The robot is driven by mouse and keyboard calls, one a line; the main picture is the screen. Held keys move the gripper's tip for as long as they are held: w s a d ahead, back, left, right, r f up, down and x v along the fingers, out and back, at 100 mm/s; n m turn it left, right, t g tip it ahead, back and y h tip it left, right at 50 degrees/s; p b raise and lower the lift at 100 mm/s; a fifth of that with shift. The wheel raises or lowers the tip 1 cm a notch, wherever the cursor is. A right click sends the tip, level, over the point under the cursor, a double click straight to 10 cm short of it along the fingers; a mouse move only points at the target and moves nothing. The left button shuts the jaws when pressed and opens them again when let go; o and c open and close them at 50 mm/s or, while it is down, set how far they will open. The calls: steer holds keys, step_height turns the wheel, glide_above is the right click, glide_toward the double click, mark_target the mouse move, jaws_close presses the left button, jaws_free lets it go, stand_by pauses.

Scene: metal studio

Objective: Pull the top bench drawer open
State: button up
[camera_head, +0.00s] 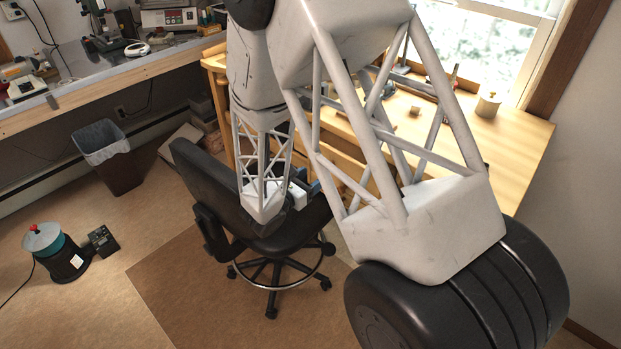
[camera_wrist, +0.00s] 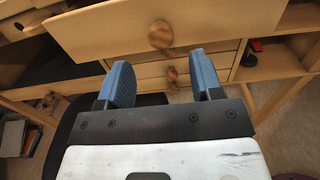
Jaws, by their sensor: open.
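The top bench drawer (camera_wrist: 95,31) is a wide light wooden front across the upper middle of the wrist view. Its round wooden knob (camera_wrist: 160,35) is near the middle of the front. My gripper (camera_wrist: 160,60) has two blue fingers spread apart, pointing at the drawers, with nothing held. The knob appears between and beyond the fingertips, apart from them. In the head view my gripper (camera_head: 308,189) is mostly hidden by my arm, above the chair seat. The drawer fronts are largely hidden there. I cannot tell whether the top drawer is slightly out.
A lower drawer knob (camera_wrist: 172,75) shows between the fingers. A black office chair (camera_head: 205,180) stands close below and left of my gripper. The wooden workbench (camera_head: 525,137) holds small items. An open shelf (camera_wrist: 275,62) lies right of the drawers. A bin (camera_head: 115,172) stands left.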

steer(key=shift+r, duration=0.15)
steer(key=shift+s+a+r+g+y, duration=0.1)
steer(key=shift+r+g+y, duration=1.45)
steer(key=shift+g+y, duration=0.15)
steer(key=x, duration=0.8)
steer(key=shift+r, duration=0.1)
